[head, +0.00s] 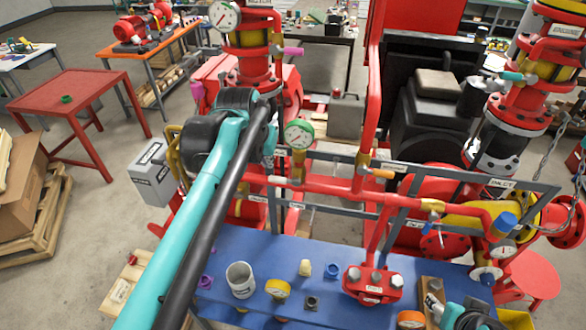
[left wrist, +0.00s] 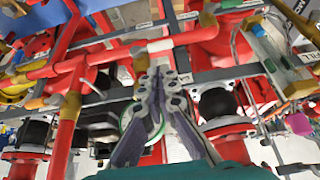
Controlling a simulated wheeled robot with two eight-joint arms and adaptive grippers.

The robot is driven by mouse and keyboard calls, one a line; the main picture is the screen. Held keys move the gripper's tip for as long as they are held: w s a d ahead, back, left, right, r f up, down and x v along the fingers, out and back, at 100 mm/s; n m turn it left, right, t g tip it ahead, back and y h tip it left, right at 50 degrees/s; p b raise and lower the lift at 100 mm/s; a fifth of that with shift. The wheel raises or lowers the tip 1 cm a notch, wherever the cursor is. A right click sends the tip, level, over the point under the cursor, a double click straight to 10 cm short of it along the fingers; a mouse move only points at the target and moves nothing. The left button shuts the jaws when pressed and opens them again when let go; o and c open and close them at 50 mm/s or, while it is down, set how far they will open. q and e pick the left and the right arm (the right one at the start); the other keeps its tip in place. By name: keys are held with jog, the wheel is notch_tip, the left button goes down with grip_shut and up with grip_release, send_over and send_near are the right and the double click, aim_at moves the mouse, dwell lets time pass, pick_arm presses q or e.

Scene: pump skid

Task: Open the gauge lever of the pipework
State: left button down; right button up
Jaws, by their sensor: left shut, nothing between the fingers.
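The gauge (head: 299,133), white-faced with a green rim, stands on a brass fitting (head: 298,168) above the red pipe. Contact with the lever cannot be told. A teal and black part, perhaps my right gripper (head: 465,316), is cut off bottom right.
A second brass valve with an orange handle (head: 380,173) sits right of the gauge on the pipework. Upright red pipes and grey rails crowd the gauge.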

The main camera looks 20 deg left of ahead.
aim_at(277, 179)
pick_arm(q)
jog(key=shift+w+r, duration=0.15)
jog(key=shift+r, duration=0.05)
jog(key=shift+a, duration=0.1)
jog(key=x, duration=1.4)
jog(key=shift+b, duration=0.3)
jog(key=shift+a+f+h, duration=0.1)
jog(key=shift+f+h, duration=0.1)
jog(key=shift+h, duration=0.1)
